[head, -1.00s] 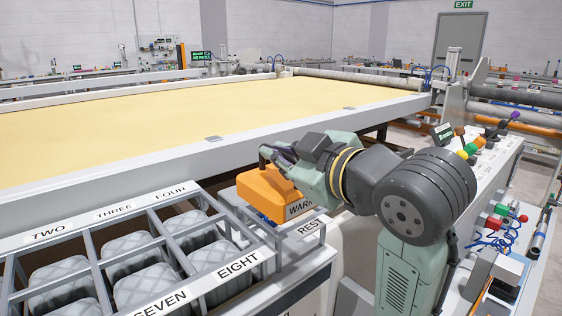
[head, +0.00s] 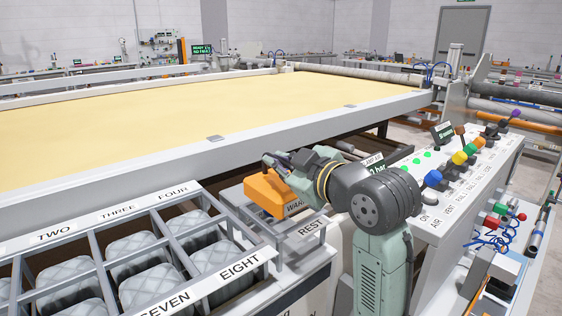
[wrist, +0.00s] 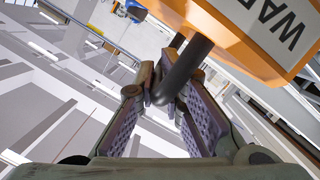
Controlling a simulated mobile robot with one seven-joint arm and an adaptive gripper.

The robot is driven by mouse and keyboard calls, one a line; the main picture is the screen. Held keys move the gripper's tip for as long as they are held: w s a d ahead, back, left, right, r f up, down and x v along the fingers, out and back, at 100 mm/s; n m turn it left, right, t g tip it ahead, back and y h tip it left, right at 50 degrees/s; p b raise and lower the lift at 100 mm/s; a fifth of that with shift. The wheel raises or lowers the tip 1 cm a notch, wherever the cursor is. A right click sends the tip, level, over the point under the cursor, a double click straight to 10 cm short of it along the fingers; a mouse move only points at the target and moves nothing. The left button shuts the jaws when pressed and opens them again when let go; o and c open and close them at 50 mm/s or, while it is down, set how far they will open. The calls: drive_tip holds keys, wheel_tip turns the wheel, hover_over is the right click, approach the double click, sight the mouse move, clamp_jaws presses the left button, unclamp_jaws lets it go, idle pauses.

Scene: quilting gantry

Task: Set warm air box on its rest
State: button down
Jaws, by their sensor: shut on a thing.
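The warm air box (head: 267,194) is orange with a white label reading "WAR", partly hidden by my gripper. It is at or just over the rest (head: 311,226), a grey railed shelf labelled "REST"; I cannot tell whether it touches. My gripper (head: 272,160) is shut on the box's dark handle at its top. In the wrist view the dark bent handle (wrist: 188,68) passes between the fingers of my gripper (wrist: 168,95), and the orange box (wrist: 245,40) fills the upper right.
A rack (head: 140,250) of grey padded bundles, with numbered labels, stands left of the rest. The quilting bed (head: 180,115) with yellow cloth lies behind. A control panel (head: 465,165) with coloured knobs stands at right.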

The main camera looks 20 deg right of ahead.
drive_tip(key=shift+f+b, duration=0.5)
drive_tip(key=shift+f, duration=0.1)
drive_tip(key=c, duration=1.7)
unclamp_jaws()
drive_tip(key=shift+o, duration=0.2)
